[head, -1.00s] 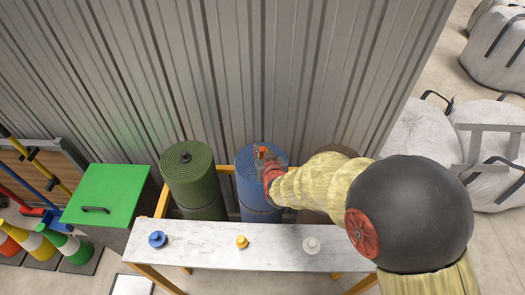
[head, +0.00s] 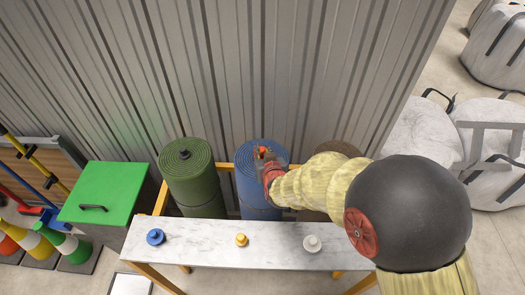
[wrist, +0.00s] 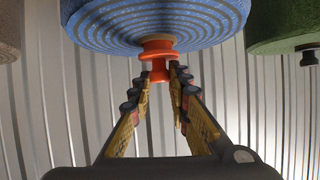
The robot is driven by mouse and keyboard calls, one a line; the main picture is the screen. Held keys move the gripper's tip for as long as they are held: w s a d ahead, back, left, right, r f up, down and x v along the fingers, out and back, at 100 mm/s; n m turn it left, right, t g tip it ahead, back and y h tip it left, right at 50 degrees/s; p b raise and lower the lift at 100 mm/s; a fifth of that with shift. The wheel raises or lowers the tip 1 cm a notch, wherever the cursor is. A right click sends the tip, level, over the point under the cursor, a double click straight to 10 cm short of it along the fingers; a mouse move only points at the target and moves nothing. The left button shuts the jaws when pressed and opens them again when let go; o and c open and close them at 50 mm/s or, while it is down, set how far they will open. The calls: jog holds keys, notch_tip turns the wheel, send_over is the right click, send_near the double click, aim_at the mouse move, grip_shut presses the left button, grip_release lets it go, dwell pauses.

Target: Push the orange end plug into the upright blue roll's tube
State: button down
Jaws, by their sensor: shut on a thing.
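The blue roll (head: 258,190) stands upright against the wall, its spiral top facing up. My gripper (head: 266,158) is over its top and shut on the orange end plug (head: 261,152). In the wrist view, the fingertips (wrist: 163,76) are on both sides of the knob of the orange plug (wrist: 158,56). The plug's wider flange is at the centre of the blue roll's spiral face (wrist: 205,22), by a tan tube rim. The plug looks roughly in line with the tube. How deep it sits is hidden.
A green roll (head: 193,190) with a dark plug (head: 184,154) stands left of the blue roll. A brown roll (head: 333,148) is partly behind my arm. A narrow marble-topped table (head: 200,245) in front holds blue (head: 156,237), yellow (head: 241,240) and white (head: 312,243) plugs.

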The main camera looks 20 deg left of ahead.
jog(key=shift+f+b, duration=0.5)
jog(key=shift+f, duration=0.15)
jog(key=c, duration=1.6)
grip_release()
jog(key=shift+r, duration=0.1)
jog(key=v, duration=1.2)
